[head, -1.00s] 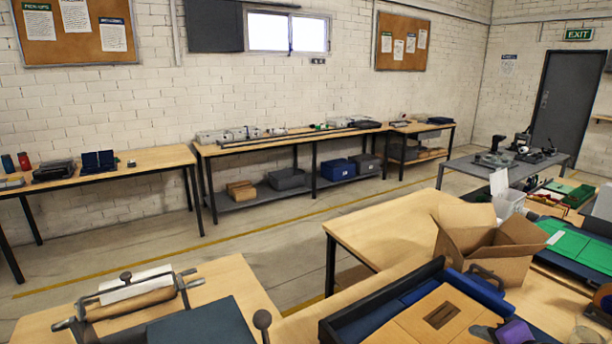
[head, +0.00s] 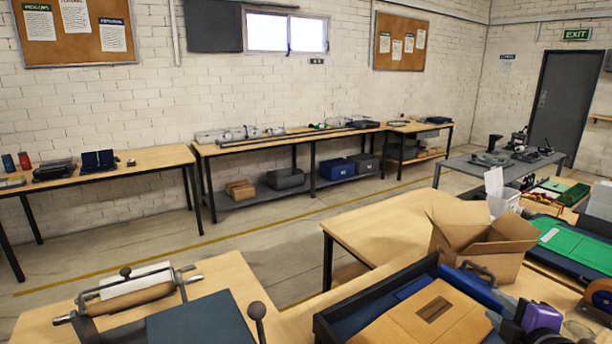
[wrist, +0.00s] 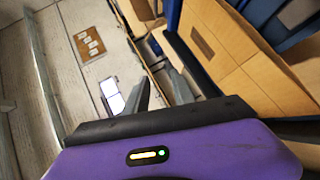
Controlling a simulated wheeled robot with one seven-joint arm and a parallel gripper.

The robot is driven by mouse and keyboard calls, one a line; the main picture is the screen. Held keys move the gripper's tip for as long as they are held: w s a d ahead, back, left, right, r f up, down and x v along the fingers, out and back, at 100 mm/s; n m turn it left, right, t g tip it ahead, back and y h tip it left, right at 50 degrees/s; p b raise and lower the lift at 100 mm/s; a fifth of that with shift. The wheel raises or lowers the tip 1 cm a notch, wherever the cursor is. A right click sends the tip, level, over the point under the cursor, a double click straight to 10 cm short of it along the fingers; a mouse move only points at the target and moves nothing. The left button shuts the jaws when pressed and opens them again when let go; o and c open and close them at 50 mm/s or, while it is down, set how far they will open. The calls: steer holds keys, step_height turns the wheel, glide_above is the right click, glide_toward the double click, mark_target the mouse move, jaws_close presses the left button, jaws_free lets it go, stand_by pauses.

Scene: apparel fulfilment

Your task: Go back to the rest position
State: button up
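My gripper (wrist: 161,88) shows in the wrist view as two grey fingers beyond a purple housing. The fingers stand apart with nothing seen between them, so it looks open and empty. In the head view, the purple and black wrist part of my arm is at the bottom right, above the right side of the dark blue tray (head: 325,326). The fingertips are not clear there. The tray holds a flat cardboard piece (head: 430,312) with a slot. The same cardboard also shows in the wrist view (wrist: 222,58).
An open cardboard box (head: 482,246) stands behind the tray. A roller device (head: 130,292) and a dark board (head: 200,325) are on the near left table. Open floor (head: 290,270) lies between the near tables and the wall benches.

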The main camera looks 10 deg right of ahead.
steer(key=s+a+f+m+y, duration=0.1)
steer(key=s+a+f+m, duration=0.2)
steer(key=s+a, duration=0.5)
steer(key=s+a+f+m+t+y+b, duration=0.1)
steer(key=s+a+f+m+y, duration=0.1)
steer(key=s+a+m, duration=0.3)
steer(key=s+a+f+m+t+y, duration=0.1)
steer(key=s+a+f+m, duration=0.3)
steer(key=s+a, duration=0.9)
steer(key=s, duration=0.8)
steer(key=shift+s+f+b, duration=0.15)
steer(key=shift+s+b, duration=0.25)
steer(key=shift+s+a+f+y, duration=0.15)
steer(key=shift+s+f+y, duration=0.05)
steer(key=shift+s+y, duration=0.1)
steer(key=c, duration=0.4)
jaws_close()
